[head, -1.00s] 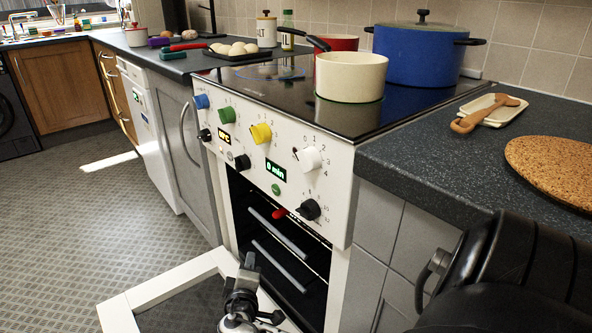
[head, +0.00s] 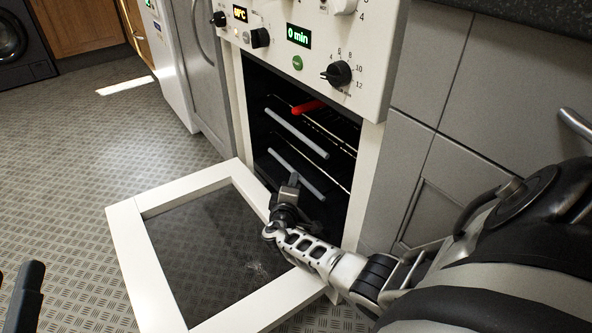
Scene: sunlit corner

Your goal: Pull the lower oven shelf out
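The oven stands open, its white-framed glass door (head: 130,240) folded down to the front left. Inside, the lower oven shelf (head: 312,188) shows as a grey front bar low in the dark cavity. The upper shelf (head: 297,133) has a similar bar above it. My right gripper (head: 289,184) is over the inner edge of the open door, in front of the lower bar and overlapping it in view. Whether it touches the bar or its fingers are closed, I cannot tell. A dark part of my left gripper (head: 25,296) shows at the lower left edge; its state is unclear.
A red object (head: 307,107) sits high in the oven. The control panel (head: 297,62) with knobs overhangs the opening. Grey cupboards (head: 460,160) stand to the right. The patterned floor (head: 80,150) left of the door is clear.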

